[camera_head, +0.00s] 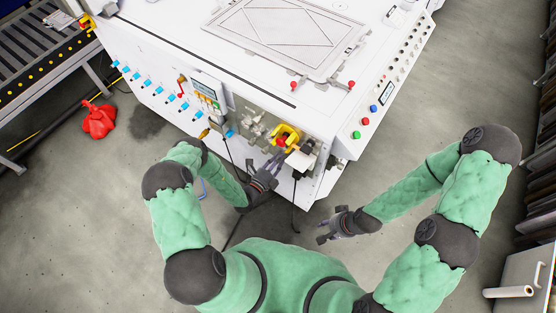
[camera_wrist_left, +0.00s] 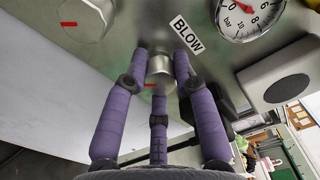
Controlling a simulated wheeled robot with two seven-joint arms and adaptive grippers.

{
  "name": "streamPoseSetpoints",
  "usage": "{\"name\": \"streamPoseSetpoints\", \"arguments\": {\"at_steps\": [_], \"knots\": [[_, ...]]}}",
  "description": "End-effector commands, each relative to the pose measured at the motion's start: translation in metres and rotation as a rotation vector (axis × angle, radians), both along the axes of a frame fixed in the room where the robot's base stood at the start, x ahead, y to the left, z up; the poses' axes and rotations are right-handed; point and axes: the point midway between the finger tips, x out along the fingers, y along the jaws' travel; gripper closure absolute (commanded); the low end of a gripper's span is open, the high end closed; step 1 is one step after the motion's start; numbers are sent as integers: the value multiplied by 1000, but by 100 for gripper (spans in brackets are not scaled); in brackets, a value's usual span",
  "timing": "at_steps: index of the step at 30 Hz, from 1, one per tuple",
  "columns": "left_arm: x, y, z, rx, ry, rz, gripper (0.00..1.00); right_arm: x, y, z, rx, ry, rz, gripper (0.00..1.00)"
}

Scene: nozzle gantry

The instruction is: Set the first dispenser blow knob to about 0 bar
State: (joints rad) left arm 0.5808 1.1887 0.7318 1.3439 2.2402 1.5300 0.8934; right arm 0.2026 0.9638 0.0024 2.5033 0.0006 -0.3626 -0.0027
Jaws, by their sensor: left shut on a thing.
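In the left wrist view the grey blow knob (camera_wrist_left: 160,68) sits on a metal panel, with a red mark on its lower side. A BLOW label (camera_wrist_left: 187,36) is beside it. My left gripper (camera_wrist_left: 160,58) is shut on the knob, its purple fingers around it; in the head view the gripper (camera_head: 268,170) reaches to the front of the white machine. The pressure gauge (camera_wrist_left: 250,14) in bar is cut off at the top edge, and I cannot read its needle surely. My right gripper (camera_head: 328,230) is open, with nothing in it, away from the machine.
Another knob (camera_wrist_left: 88,20) with a red mark is at the upper left of the wrist view. A yellow and red emergency stop (camera_head: 283,140) is close to my left gripper on the machine front. The floor around my right gripper is clear.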

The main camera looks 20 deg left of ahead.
Motion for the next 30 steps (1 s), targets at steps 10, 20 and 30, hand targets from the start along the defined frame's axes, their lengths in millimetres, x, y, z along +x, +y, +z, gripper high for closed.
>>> {"name": "streamPoseSetpoints", "arguments": {"at_steps": [10, 20, 30], "knots": [[-2, -2, -2, -6, 10, -3, 100, 0, 0, 0, 0, 0, 0, 60], [-1, -1, -1, -4, 5, -1, 48, 0, 0, 0, 0, 0, 0, 60], [-18, 7, -1, -3, 5, 2, 48, 0, 0, 0, 0, 0, 0, 60]]}}
